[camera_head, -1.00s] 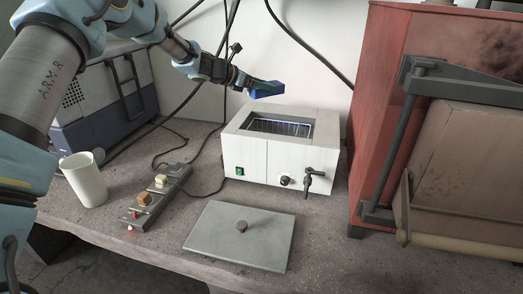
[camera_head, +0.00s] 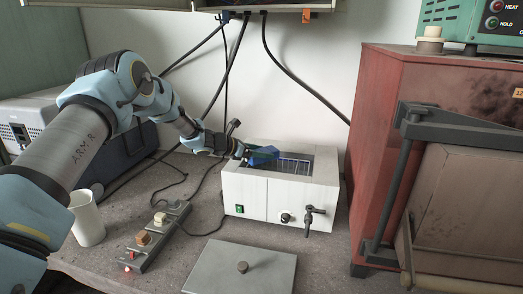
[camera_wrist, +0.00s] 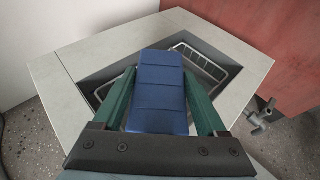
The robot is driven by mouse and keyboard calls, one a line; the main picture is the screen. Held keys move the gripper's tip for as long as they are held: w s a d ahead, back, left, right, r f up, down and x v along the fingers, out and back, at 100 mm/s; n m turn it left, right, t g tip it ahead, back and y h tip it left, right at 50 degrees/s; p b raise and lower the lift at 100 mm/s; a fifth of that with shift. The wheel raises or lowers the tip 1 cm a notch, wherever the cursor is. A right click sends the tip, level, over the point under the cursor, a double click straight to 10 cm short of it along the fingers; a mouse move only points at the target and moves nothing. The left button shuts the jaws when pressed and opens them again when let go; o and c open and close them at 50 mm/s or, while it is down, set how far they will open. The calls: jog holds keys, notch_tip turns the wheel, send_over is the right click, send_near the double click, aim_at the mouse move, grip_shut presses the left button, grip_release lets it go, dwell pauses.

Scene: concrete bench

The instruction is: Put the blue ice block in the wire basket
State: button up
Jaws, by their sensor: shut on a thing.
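The blue ice block (camera_head: 264,155) is held by my gripper (camera_head: 246,154) at the left part of the opening in the white box-shaped bath. In the wrist view the block (camera_wrist: 158,88) lies between the two green fingers of my gripper (camera_wrist: 160,95), which are shut on it. The wire basket (camera_head: 293,166) sits inside the bath's opening. Its rim also shows in the wrist view (camera_wrist: 205,62), partly hidden behind the block and the fingers. The block is over the opening; I cannot tell how deep it is relative to the basket rim.
The white bath (camera_head: 245,197) has a knob and a black tap at its front. A grey lid (camera_head: 240,272) lies on the bench before it. A white cup (camera_head: 87,218) and a power strip (camera_head: 158,235) stand left. A red furnace (camera_head: 385,110) stands close on the right.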

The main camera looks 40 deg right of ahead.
jog(key=shift+f+b, duration=0.35)
jog(key=shift+b, duration=0.1)
jog(key=shift+f, duration=0.25)
jog(key=o, duration=1.5)
jog(key=shift+r, duration=0.5)
jog(key=b+v, duration=0.3)
jog(key=v, duration=0.9)
jog(key=shift+r, duration=0.15)
